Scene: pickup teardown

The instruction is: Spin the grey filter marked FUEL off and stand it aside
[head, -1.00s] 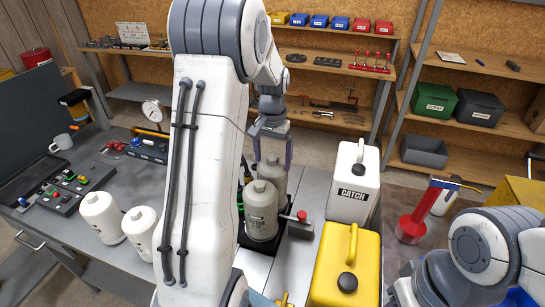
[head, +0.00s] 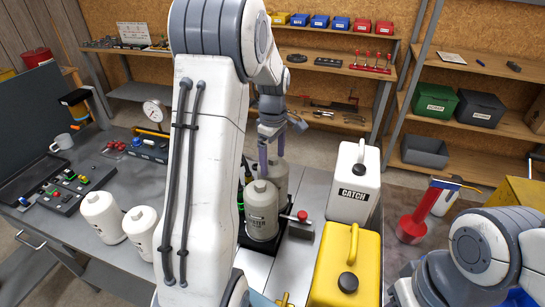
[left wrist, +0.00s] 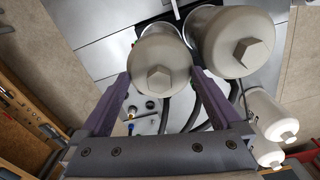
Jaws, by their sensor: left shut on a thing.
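Two grey filters stand side by side in the black-edged tray at the bench's middle. The rear grey filter (head: 281,177) is partly hidden by the front one, and no marking on it shows. The front grey filter (head: 262,212) has lettering too small to read surely. My left gripper (head: 272,160) reaches down from above, its purple fingers on either side of the rear filter's upper part. In the left wrist view this filter (left wrist: 163,62) sits between the fingers, hex end facing the camera; the other filter (left wrist: 232,42) is close beside the right finger. My right gripper is out of view.
A red-knobbed lever (head: 301,216) stands right of the tray. A white CATCH jug (head: 352,188) and a yellow jug (head: 340,265) stand further right. Two white filters (head: 103,216) stand at the left.

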